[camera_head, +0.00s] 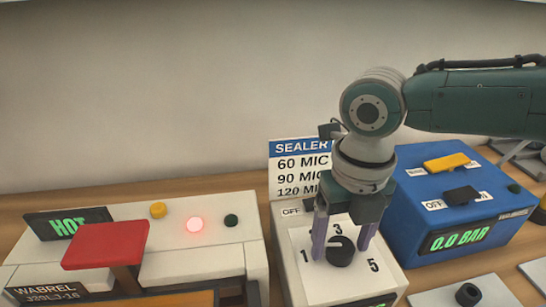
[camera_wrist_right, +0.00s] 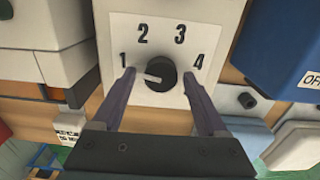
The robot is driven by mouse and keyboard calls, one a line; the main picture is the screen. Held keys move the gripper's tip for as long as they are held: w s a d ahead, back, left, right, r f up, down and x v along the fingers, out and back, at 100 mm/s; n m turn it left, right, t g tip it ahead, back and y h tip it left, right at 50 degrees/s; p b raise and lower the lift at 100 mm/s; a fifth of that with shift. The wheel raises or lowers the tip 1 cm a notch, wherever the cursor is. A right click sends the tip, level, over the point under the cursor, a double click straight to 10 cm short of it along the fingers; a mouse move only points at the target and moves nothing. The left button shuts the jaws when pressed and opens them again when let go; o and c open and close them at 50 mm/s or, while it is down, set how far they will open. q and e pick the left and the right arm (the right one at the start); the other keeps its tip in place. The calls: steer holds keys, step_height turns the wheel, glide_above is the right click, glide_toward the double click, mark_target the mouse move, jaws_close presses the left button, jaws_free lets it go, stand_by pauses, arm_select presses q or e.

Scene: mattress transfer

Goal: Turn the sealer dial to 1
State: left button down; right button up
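The sealer (camera_head: 292,262) is a white box with a black round dial (camera_head: 341,251) on its numbered face. In the right wrist view the dial (camera_wrist_right: 160,75) has a white mark pointing left, at or slightly below the 1; the numbers 1 to 4 show around it. My right gripper (camera_head: 341,254) is over the sealer with its fingers pointing down, one on each side of the dial. In the wrist view the right gripper (camera_wrist_right: 159,73) is open, with a gap between each finger and the dial. My left gripper is not in view.
A label sign (camera_head: 298,168) stands behind the sealer. A white machine (camera_head: 200,262) with a red flat handle (camera_head: 106,244), a lit red lamp (camera_head: 195,225) and a "HOT" display (camera_head: 68,224) is on the left. A blue box (camera_head: 412,205) reading "0.0 BAR" stands close on the right.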

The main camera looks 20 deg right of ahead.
mark_target(341, 245)
steer(key=shift+o, duration=0.2)
step_height(341, 245, up, 10)
steer(key=shift+p, duration=0.45)
stand_by(0.3)
